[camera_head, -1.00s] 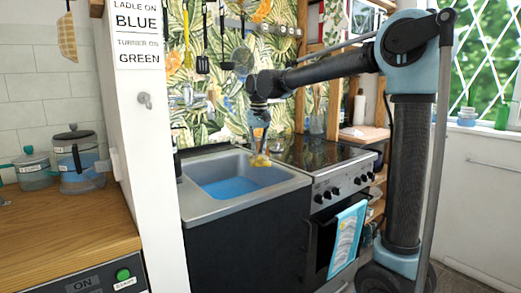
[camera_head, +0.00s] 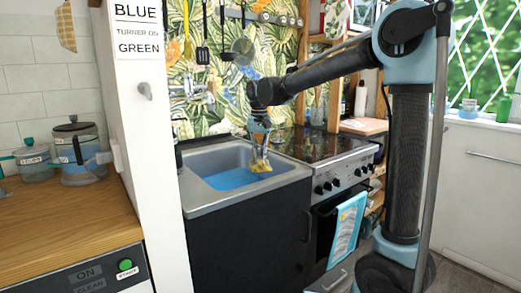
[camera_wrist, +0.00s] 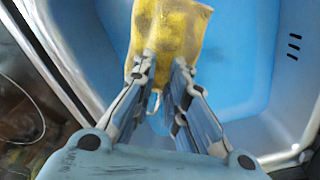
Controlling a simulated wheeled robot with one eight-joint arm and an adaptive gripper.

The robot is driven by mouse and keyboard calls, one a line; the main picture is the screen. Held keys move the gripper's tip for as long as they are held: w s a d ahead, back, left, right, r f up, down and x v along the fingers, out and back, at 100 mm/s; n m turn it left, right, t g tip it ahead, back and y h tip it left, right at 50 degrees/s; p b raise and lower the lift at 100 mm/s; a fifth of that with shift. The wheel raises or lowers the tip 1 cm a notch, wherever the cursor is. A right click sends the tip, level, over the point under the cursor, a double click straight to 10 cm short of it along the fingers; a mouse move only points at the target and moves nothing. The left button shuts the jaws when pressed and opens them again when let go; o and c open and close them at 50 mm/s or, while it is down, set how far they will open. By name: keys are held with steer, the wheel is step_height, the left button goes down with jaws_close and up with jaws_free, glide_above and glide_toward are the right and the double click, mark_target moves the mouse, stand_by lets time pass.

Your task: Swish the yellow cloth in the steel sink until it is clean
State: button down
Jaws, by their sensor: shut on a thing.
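The yellow cloth (camera_head: 262,168) hangs from my gripper (camera_head: 260,154) at the right side of the steel sink (camera_head: 204,206). Blue water (camera_head: 230,180) lies in the basin. In the wrist view the cloth (camera_wrist: 172,28) is yellow with darker, brownish smudges. My gripper (camera_wrist: 163,68) is shut on the cloth's near edge, with the finger tips close together. The cloth is over the blue water (camera_wrist: 235,60), near the basin's side. I cannot tell whether its lower part touches the water.
A stove with a black hob (camera_head: 315,145) stands right of the sink, with a blue towel (camera_head: 347,222) on its front. A white wall post (camera_head: 150,170) stands at the left. Utensils (camera_head: 203,58) hang behind the sink.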

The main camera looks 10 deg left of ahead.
steer(key=shift+f, duration=7.4)
steer(key=shift+a, duration=0.1)
steer(key=shift+a, duration=1.15)
steer(key=shift+d, duration=2.55)
steer(key=shift+a, duration=2.55)
